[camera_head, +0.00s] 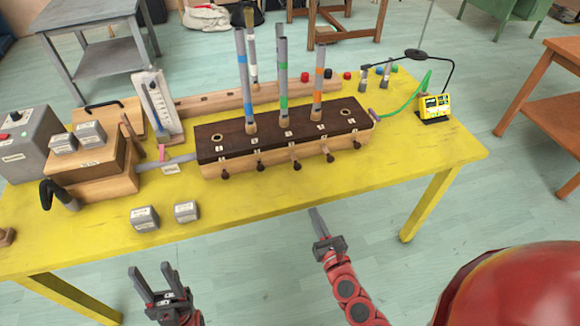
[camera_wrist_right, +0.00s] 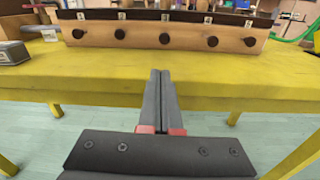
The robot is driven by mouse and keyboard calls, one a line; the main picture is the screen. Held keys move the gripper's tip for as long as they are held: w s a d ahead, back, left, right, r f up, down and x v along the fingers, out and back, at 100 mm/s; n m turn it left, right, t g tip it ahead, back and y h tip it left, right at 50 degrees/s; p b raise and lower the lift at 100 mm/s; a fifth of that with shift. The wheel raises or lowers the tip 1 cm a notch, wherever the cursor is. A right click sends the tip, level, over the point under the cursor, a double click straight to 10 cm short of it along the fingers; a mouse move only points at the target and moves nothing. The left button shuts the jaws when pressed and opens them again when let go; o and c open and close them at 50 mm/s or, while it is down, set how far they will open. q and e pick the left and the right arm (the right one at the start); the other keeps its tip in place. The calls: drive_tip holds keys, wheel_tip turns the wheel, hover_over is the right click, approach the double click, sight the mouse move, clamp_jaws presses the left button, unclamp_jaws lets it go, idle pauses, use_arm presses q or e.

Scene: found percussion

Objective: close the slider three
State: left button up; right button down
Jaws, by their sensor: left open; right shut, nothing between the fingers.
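A wooden box (camera_head: 240,168) with a dark top stands on the yellow table, with a row of dark slider knobs along its front. The middle knob, slider three (camera_head: 297,164), also shows in the right wrist view (camera_wrist_right: 164,38). How far it sticks out compared with the others is hard to tell. My right gripper (camera_head: 315,214) is shut and empty, in front of the table's near edge, apart from the knobs. In the right wrist view its fingers (camera_wrist_right: 161,85) point toward the middle knob. My left gripper (camera_head: 151,275) is open and empty, in front of the table at lower left.
Striped tubes (camera_head: 283,85) stand upright on the box. Small grey blocks (camera_head: 186,211) lie at the table's front left. A wooden bellows-like stack (camera_head: 90,170) and a grey box (camera_head: 27,140) are at left. A yellow meter (camera_head: 434,107) stands at right. The table front before the knobs is clear.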

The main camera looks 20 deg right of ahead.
drive_tip(key=r, duration=0.1)
approach(298, 169)
drive_tip(key=w, duration=0.5)
drive_tip(key=shift+w+a, duration=0.1)
drive_tip(key=shift+a, duration=0.1)
drive_tip(key=shift+w+f, duration=0.15)
drive_tip(key=shift+w, duration=0.7)
